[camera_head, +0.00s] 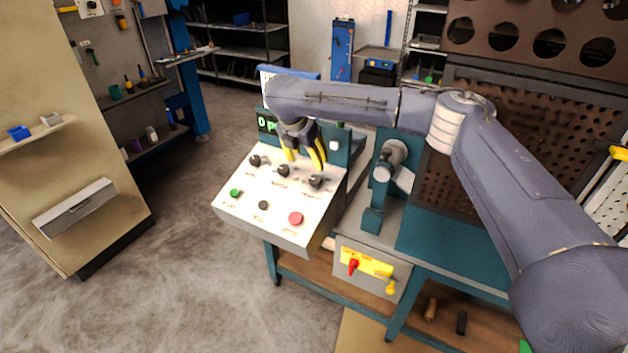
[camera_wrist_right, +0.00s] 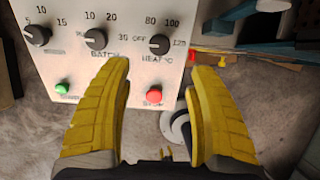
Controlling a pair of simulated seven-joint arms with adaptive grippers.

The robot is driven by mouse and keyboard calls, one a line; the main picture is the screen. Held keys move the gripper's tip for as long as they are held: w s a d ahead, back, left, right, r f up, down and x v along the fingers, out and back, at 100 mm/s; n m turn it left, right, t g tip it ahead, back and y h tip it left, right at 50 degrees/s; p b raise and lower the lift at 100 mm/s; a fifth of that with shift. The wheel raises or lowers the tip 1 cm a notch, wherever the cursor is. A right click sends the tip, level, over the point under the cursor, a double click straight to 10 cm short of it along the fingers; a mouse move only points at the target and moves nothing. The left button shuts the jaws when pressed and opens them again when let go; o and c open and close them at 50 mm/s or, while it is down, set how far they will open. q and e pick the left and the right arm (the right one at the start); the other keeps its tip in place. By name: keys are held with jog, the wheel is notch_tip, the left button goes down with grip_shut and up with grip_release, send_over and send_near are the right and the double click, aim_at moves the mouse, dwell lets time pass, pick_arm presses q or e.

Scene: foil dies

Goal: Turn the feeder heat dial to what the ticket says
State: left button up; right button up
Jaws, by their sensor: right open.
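The heat dial (camera_wrist_right: 160,44) is a black round knob labelled HEAT °C in the right wrist view, ringed by OFF, 80, 100 and a partly readable mark. Its pointer is too small to read. In the head view it is the rightmost knob (camera_head: 315,181) in the upper row of the white sloped panel (camera_head: 240,208). My right gripper (camera_head: 305,162) is open and empty, its yellow fingers above the panel near this dial. In the wrist view the fingers (camera_wrist_right: 160,68) stand apart, with the dial beyond the gap between them. I cannot make out a readable ticket. My left gripper is not in view.
Beside the heat dial is the BATCH dial (camera_wrist_right: 95,39), with another dial (camera_wrist_right: 37,34) at left. A green button (camera_head: 235,193), a black knob (camera_head: 263,205) and a red button (camera_head: 295,218) sit below. A yellow switch plate (camera_head: 366,262) is lower right.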

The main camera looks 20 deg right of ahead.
aim_at(315, 179)
jog(key=x, duration=1.2)
jog(key=shift+f, duration=0.15)
grip_shut()
